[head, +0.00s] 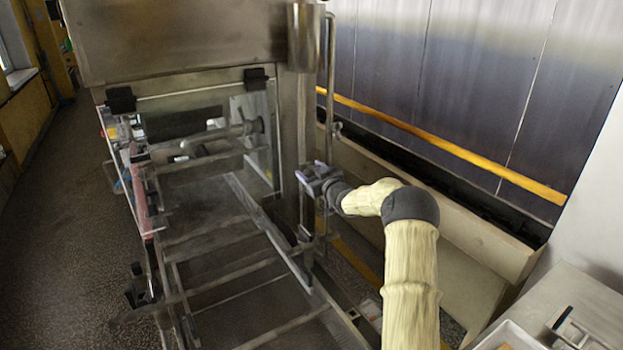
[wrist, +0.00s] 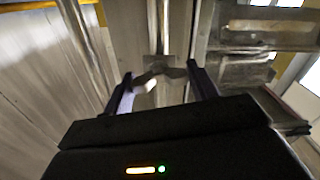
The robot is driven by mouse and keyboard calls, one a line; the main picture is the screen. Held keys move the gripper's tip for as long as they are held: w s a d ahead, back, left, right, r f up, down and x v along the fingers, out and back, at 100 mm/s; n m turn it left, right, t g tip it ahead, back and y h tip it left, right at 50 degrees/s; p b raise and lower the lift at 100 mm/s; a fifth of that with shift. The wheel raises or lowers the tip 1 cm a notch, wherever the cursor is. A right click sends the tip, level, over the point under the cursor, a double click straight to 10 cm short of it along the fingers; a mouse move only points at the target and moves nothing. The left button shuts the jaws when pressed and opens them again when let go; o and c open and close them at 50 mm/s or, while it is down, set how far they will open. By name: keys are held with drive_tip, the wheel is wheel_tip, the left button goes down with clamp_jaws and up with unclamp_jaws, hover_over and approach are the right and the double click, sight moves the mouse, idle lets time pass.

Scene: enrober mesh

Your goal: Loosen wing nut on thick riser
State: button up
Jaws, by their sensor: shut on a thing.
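My gripper (head: 318,178) reaches to the upright metal pipe (head: 331,90) at the right corner of the machine in the head view. In the wrist view, the two dark fingers of my gripper (wrist: 160,80) stand on either side of a grey metal wing nut (wrist: 155,72), shut on its wings. A vertical rod (wrist: 158,25) runs up just beyond the nut, and another pipe (wrist: 85,45) stands to its left. I cannot tell for sure which of them is the thick riser. The nut is hidden behind my gripper in the head view.
The machine's open frame with crossbars (head: 220,285) lies left of my arm. A steel cylinder (head: 304,38) hangs above my gripper. A panelled wall with a yellow rail (head: 440,143) is on the right. A steel table (head: 575,300) stands at the lower right.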

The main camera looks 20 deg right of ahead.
drive_tip(key=n+b, duration=0.2)
drive_tip(key=b, duration=0.1)
drive_tip(key=n+b, duration=0.2)
drive_tip(key=b, duration=0.1)
drive_tip(key=shift+a+f+n, duration=0.1)
drive_tip(key=shift+f+n, duration=0.2)
drive_tip(key=shift+f, duration=0.1)
drive_tip(key=n+b, duration=0.3)
drive_tip(key=b, duration=0.1)
drive_tip(key=shift+n, duration=0.3)
drive_tip(key=n+b, duration=0.5)
drive_tip(key=shift+a+r+n+b, duration=0.1)
drive_tip(key=shift+n+b, duration=0.8)
drive_tip(key=shift+n, duration=0.5)
drive_tip(key=o, duration=1)
drive_tip(key=shift+r, duration=0.1)
drive_tip(key=shift+s, duration=0.15)
drive_tip(key=s+d+b, duration=0.1)
drive_tip(key=s, duration=0.7)
drive_tip(key=s+d+b, duration=0.1)
drive_tip(key=s+d, duration=0.1)
drive_tip(key=s, duration=0.7)
drive_tip(key=shift+d+b, duration=0.25)
drive_tip(key=shift+b, duration=0.05)
